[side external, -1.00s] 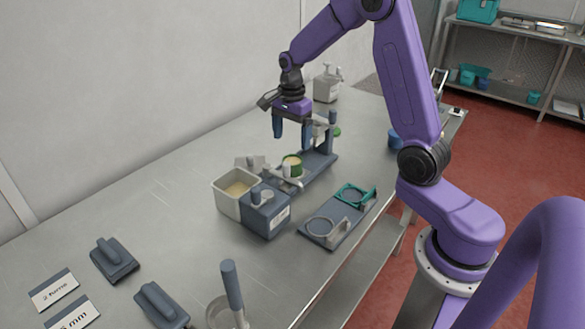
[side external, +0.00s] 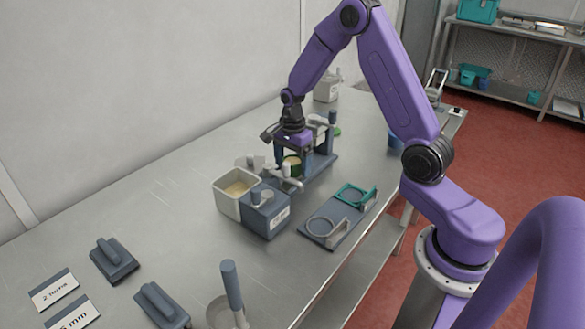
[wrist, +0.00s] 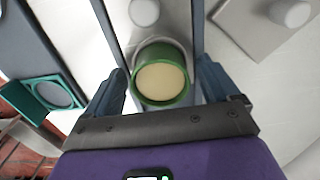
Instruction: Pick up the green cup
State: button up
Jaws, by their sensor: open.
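The green cup (wrist: 162,78) holds a pale cream-coloured content and stands between my gripper's fingers in the wrist view. In the side view the cup (side external: 291,162) is partly hidden by my gripper (side external: 292,160). My gripper (wrist: 165,90) is open, with one blue-grey finger on each side of the cup. A gap shows on both sides, so the fingers do not appear to grip it. The cup stands at a blue-grey stand on the metal table.
A white tub (side external: 225,200) of pale material and a blue-grey box (side external: 265,212) stand just in front of the cup. The table's left middle is clear.

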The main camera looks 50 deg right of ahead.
jog(key=c, duration=1.1)
jog(key=shift+c, duration=0.2)
jog(key=shift+r, duration=0.15)
jog(key=shift+r, duration=0.55)
jog(key=s+r, duration=0.1)
jog(key=r, duration=0.1)
jog(key=s+r, duration=0.2)
jog(key=r, duration=0.1)
jog(key=s+a+r, duration=0.1)
jog(key=s+r, duration=0.1)
jog(key=r, duration=0.1)
jog(key=s+r, duration=0.1)
jog(key=s, duration=0.2)
jog(key=s+a+r, duration=0.1)
jog(key=s, duration=0.1)
jog(key=s+a+r, duration=0.1)
jog(key=s, duration=0.2)
jog(key=shift+s+r, duration=0.35)
